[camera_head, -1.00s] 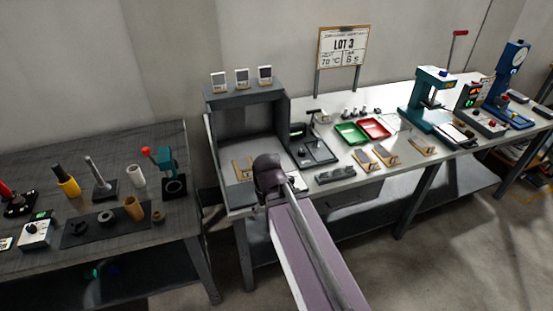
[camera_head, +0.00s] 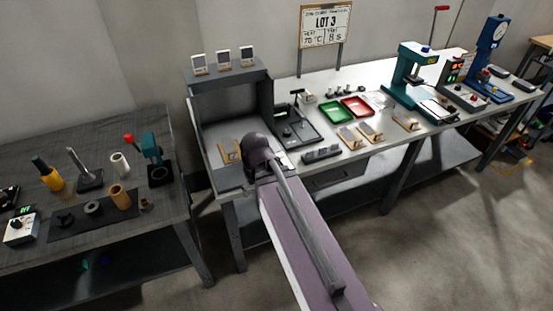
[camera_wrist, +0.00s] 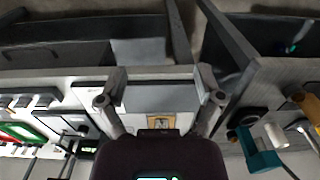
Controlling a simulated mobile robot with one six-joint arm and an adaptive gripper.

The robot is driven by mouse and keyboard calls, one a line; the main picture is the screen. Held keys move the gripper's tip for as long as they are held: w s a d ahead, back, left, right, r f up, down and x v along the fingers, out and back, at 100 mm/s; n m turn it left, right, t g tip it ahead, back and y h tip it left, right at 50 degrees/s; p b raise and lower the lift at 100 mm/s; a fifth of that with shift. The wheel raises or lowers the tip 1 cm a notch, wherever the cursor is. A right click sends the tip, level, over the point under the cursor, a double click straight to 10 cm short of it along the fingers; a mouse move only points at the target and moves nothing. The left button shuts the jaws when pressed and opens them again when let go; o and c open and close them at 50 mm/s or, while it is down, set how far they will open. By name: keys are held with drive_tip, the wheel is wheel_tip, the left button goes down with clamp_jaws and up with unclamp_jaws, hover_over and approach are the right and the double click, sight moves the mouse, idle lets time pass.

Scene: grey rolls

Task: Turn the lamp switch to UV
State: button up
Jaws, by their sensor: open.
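I cannot pick out the lamp switch or any UV marking for certain. A grey open-fronted booth (camera_head: 265,98) stands at the left end of the white bench. A black device with a flat base and small knobs (camera_head: 298,133) stands right of the booth; its markings are too small to read. In the head view my dark wrist is in front of the booth and hides my gripper. In the wrist view my gripper (camera_wrist: 160,85) is open, its fingers wide apart with nothing held. A grey surface and a small wood-framed card (camera_wrist: 160,121) show between and below the fingers.
Green (camera_head: 335,112) and red (camera_head: 357,107) trays, several framed cards and a teal press (camera_head: 412,72) stand farther right on the bench. A dark table (camera_head: 40,150) with tools is at left, across a narrow gap. Clear floor lies at the lower right.

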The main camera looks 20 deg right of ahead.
drive_tip(key=w+d+r+n+t+y+p, duration=0.1)
drive_tip(key=w+d+r+n+t+y, duration=0.2)
drive_tip(key=w+d+n, duration=0.5)
drive_tip(key=w+d, duration=0.8)
drive_tip(key=d, duration=0.3)
drive_tip(key=shift+a+f, duration=0.1)
drive_tip(key=shift+f, duration=0.2)
drive_tip(key=b+x, duration=1.2)
drive_tip(key=x, duration=0.1)
drive_tip(key=shift+w+f, duration=0.1)
drive_tip(key=shift+w, duration=0.05)
drive_tip(key=shift+a, duration=0.1)
drive_tip(key=c, duration=1.2)
